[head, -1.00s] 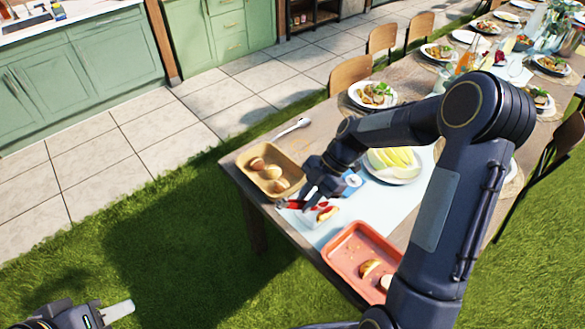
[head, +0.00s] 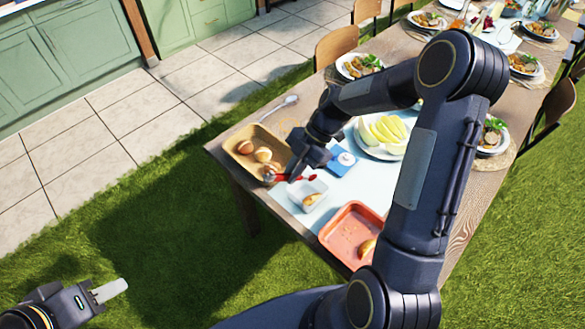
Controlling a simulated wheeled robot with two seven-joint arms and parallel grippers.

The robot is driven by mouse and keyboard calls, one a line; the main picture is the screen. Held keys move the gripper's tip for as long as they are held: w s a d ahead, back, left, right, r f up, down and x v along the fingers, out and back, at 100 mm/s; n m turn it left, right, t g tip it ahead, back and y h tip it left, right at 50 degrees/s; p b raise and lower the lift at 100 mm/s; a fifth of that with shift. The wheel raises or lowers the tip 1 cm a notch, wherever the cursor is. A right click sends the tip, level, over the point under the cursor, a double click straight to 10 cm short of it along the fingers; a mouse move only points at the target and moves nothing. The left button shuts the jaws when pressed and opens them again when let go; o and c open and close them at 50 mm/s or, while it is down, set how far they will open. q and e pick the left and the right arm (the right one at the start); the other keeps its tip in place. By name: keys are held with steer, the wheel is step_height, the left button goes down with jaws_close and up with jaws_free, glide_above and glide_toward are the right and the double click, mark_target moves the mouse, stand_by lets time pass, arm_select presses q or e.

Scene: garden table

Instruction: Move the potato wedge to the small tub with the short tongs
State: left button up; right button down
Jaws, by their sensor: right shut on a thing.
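My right gripper (head: 294,172) is shut on the red short tongs (head: 283,177), above the near end of the table. The tongs' red parts show on both sides of the gripper. The small tub (head: 296,197) is clear and stands just below the tongs. A golden-brown piece that looks like a potato wedge (head: 312,199) lies in the tub, apart from the tongs as far as I can see. Another brown-edged piece (head: 367,247) lies in the red tray (head: 343,228), partly hidden by my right arm. My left gripper (head: 108,291) is low at the left, over grass; its finger opening is unclear.
A tan basket of bread rolls (head: 238,158) stands left of the tongs. A blue item (head: 341,162) and a plate of yellow-green wedges (head: 384,131) lie behind. A spoon (head: 281,106) lies at the far-left edge. Plates and chairs line the table farther back.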

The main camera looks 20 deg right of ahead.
step_height(320, 180, down, 7)
steer(key=b, duration=0.2)
steer(key=shift+b, duration=0.35)
steer(key=shift+f, duration=0.1)
steer(key=c, duration=1.6)
jaws_free()
step_height(320, 180, up, 10)
steer(key=p, duration=0.3)
steer(key=shift+p, duration=0.4)
